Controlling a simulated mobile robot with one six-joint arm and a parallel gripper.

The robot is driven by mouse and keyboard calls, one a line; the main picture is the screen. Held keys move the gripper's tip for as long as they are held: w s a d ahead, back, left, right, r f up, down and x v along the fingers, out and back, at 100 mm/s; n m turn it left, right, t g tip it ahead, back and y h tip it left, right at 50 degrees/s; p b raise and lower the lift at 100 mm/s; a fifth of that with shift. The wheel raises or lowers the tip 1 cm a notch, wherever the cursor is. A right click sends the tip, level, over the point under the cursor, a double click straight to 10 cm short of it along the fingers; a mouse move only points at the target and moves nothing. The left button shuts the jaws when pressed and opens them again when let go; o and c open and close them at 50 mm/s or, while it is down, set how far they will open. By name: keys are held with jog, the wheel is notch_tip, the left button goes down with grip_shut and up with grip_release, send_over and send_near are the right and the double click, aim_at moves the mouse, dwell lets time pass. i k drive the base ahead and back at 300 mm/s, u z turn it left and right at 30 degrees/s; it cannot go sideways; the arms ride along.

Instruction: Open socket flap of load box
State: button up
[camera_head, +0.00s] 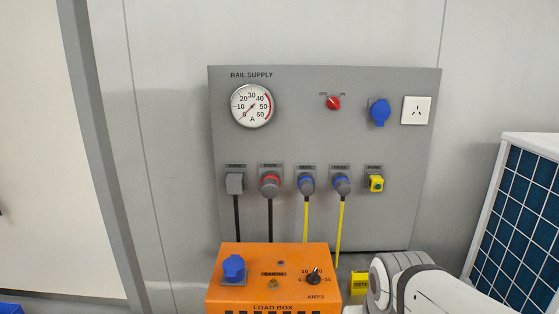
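The orange load box (250,256) stands at the bottom centre, in front of the grey panel; its lower part is cut off by the picture edge. On the left of its sloping face is a blue socket flap (234,266) on a grey-blue plate. The flap appears shut over the socket, with no opening visible. A black selector knob (313,276) marked in amps sits on the right of the face. My white and grey arm shows at the bottom right, beside the box and apart from the flap. My gripper is out of the picture.
The grey rail supply panel (300,138) carries a dial gauge (252,106), a red switch (333,103), another blue flap socket (380,112) and several plugs with black and yellow cables hanging behind the box. A white-framed dark grid unit (525,220) stands at the right.

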aim_at(232, 264)
jog(key=z, duration=0.05)
jog(key=k, duration=1)
jog(key=u, duration=0.55)
jog(key=i, duration=1.25)
jog(key=u, duration=0.15)
